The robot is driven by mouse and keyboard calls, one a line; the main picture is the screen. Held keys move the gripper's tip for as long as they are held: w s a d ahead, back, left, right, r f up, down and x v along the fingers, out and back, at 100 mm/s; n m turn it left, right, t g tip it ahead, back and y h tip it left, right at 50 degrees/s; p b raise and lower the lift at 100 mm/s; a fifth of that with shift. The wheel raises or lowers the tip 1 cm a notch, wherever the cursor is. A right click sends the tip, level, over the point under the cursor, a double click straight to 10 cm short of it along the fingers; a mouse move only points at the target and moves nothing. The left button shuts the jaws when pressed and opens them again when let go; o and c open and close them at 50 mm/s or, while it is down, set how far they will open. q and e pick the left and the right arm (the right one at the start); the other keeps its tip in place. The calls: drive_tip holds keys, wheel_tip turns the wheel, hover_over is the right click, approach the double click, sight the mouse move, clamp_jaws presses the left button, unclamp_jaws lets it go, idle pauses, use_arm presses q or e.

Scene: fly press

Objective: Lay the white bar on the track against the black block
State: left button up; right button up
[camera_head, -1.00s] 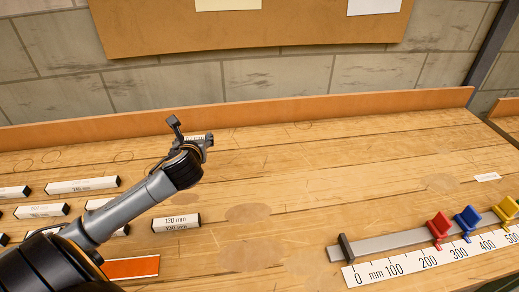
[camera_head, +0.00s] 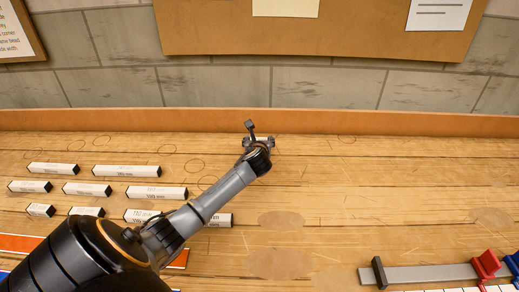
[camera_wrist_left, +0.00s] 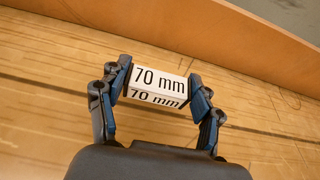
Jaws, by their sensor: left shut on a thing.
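A white bar marked "70 mm" (camera_wrist_left: 158,84) is held crosswise between the fingertips of my left gripper (camera_wrist_left: 160,88) in the left wrist view. In the head view my left gripper (camera_head: 259,141) is over the back of the table, its fingers shut on the bar, which is mostly hidden there. The grey track (camera_head: 432,273) lies at the lower right, with the black block (camera_head: 379,272) upright at its left end. The gripper is far behind and to the left of the track. My right gripper is not in view.
Several other white bars with black ends, such as one (camera_head: 141,171), lie in rows at the left. A red slider (camera_head: 487,265) and a blue one (camera_head: 514,264) are at the track's right. A wooden rail (camera_head: 400,123) runs along the back. The table's middle is clear.

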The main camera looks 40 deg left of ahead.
use_arm(q)
drive_tip(key=f, duration=0.3)
drive_tip(key=shift+w+f, duration=0.15)
drive_tip(key=shift+w, duration=0.05)
drive_tip(key=shift+f, duration=0.1)
drive_tip(key=shift+f, duration=0.15)
drive_tip(key=o, duration=1.1)
drive_tip(key=shift+c, duration=0.2)
